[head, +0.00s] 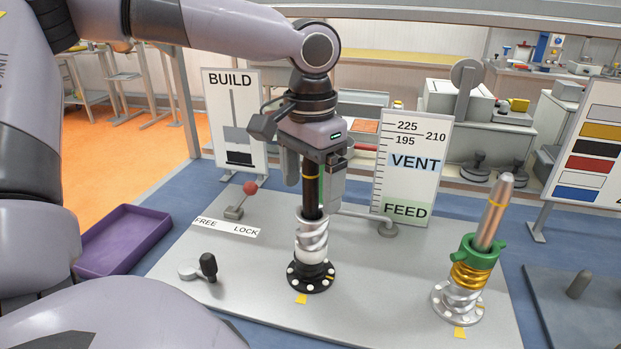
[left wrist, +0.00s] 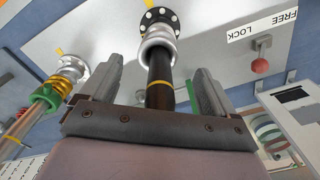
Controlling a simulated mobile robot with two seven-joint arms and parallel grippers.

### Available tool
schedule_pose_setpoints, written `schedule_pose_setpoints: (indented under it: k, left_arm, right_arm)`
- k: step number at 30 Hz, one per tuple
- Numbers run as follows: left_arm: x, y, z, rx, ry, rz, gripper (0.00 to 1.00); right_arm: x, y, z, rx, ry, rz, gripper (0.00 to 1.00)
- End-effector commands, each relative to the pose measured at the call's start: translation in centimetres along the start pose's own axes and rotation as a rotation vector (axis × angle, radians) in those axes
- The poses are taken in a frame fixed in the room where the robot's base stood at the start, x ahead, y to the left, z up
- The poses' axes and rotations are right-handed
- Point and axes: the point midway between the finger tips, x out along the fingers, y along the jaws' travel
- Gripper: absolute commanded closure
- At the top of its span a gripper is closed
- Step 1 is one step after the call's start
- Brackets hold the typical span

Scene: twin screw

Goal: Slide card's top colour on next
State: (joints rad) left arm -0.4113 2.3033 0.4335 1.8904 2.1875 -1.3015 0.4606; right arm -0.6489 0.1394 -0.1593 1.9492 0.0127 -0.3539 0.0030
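The card (head: 596,140) at the right has stripes; its top one is pale grey, with gold, black and red below. A dark screw post (head: 312,190) with a yellow band stands upright in the middle, with a silver spiral piece (head: 311,235) low on it above a black flange. My right gripper is out of view.
A lever with a red knob (head: 250,188) stands by the FREE/LOCK label. A small crank (head: 200,268) lies in front. The VENT/FEED board (head: 411,165) stands close behind the post. A purple tray (head: 120,240) is at the left. The plate between the posts is clear.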

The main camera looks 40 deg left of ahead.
Motion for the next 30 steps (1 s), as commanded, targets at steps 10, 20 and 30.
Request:
schedule_pose_setpoints:
  k: [10, 20, 30]
  left_arm:
    - [-2.2, 0.0, -0.1, -0.002, 0.002, -0.001, 0.11]
    - [-6.8, 0.0, 0.0, 0.000, 0.002, -0.001, 0.11]
    - [-7.2, 0.0, 0.0, 0.000, 0.000, 0.000, 0.11]
  right_arm:
    - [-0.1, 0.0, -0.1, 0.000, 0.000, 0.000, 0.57]
    - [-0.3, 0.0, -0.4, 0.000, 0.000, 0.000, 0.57]
    - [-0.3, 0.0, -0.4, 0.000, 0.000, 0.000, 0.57]
